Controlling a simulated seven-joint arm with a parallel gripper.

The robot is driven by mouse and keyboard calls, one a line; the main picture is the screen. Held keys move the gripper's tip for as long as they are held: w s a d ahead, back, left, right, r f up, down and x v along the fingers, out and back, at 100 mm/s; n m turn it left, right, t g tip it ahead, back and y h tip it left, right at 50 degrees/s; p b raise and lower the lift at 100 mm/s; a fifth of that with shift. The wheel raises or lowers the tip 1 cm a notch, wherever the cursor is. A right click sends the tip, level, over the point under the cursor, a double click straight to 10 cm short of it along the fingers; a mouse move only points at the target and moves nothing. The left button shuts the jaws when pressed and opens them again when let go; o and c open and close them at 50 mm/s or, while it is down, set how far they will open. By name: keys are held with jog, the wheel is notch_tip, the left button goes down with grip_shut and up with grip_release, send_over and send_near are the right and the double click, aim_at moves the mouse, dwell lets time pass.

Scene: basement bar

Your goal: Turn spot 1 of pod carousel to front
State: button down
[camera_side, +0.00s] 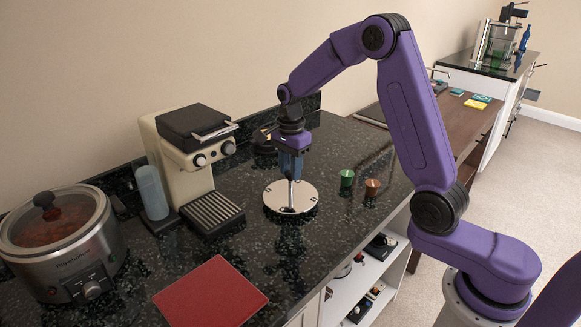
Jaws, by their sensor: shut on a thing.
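The pod carousel (277,200) is a round, pale disc with small dark marks near its rim. It lies flat on the dark speckled counter, right of the coffee machine. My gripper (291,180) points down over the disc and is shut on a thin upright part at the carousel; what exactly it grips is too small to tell. Spot 1 cannot be made out at this size. A green pod (347,177) and a brown pod (372,187) stand on the counter to the right of the carousel.
A cream coffee machine (180,160) with a drip tray stands left of the carousel. A slow cooker (60,245) is at far left, and a red board (210,294) lies in front. An open shelf (352,297) is below the counter's front edge.

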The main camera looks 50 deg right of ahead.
jog(key=shift+w, duration=0.1)
jog(key=c, duration=0.8)
grip_release()
notch_tip(320, 180, up, 18)
jog(key=shift+f, duration=0.25)
